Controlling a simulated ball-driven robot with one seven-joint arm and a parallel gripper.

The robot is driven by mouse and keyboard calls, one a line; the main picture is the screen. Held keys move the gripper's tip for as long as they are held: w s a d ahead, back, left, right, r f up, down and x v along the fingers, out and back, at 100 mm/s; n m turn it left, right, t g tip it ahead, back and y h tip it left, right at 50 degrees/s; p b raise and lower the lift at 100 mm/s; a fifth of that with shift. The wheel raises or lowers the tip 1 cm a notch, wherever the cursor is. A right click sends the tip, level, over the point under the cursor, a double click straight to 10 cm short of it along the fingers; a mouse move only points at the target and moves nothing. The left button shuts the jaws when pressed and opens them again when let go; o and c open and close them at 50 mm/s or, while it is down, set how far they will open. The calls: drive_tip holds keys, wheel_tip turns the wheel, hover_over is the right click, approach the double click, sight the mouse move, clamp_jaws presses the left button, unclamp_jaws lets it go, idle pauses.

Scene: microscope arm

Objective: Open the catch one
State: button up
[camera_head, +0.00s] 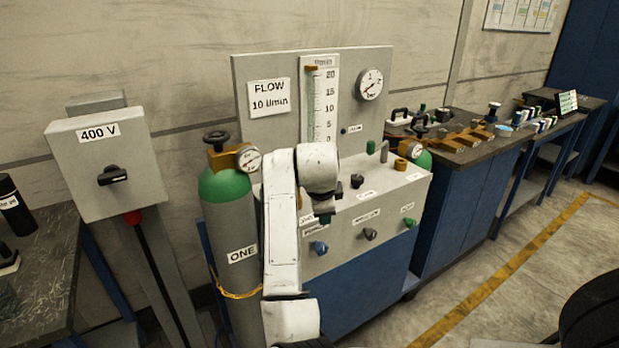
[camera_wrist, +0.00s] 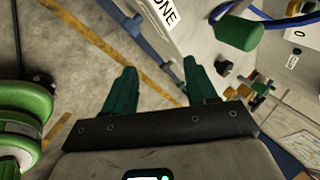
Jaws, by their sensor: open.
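A grey gas cylinder (camera_head: 229,275) with a green top stands left of my arm in the head view and bears the label ONE (camera_head: 242,254). A dark handwheel (camera_head: 216,137) and a round gauge (camera_head: 249,158) sit on top of it. A thin yellow-orange band (camera_head: 238,294) runs around its lower part. I cannot make out a separate catch marked one. In the wrist view a pale surface with the label ONE (camera_wrist: 162,11) shows at the top. My gripper (camera_wrist: 160,68) is open and empty, its green fingers apart from that surface. In the head view my fingers are not clearly seen.
A flow panel (camera_head: 262,67) and a control box with small knobs (camera_head: 369,234) stand beside the cylinder. A 400 V switch box (camera_head: 98,168) is at left. A long bench (camera_head: 462,141) with parts runs right. Floor is free (camera_head: 560,290) at the lower right.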

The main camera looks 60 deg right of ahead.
drive_tip(key=w+d+r+m+t+y, duration=0.1)
drive_tip(key=w+d+r+m, duration=0.1)
drive_tip(key=r+m, duration=0.5)
drive_tip(key=w+d+r+m+y, duration=0.25)
drive_tip(key=r+m, duration=0.25)
drive_tip(key=m, duration=0.3)
drive_tip(key=shift+h, duration=0.25)
drive_tip(key=p+x, duration=0.1)
drive_tip(key=x, duration=0.9)
drive_tip(key=shift+d+f, duration=0.1)
drive_tip(key=shift+c, duration=0.4)
clamp_jaws()
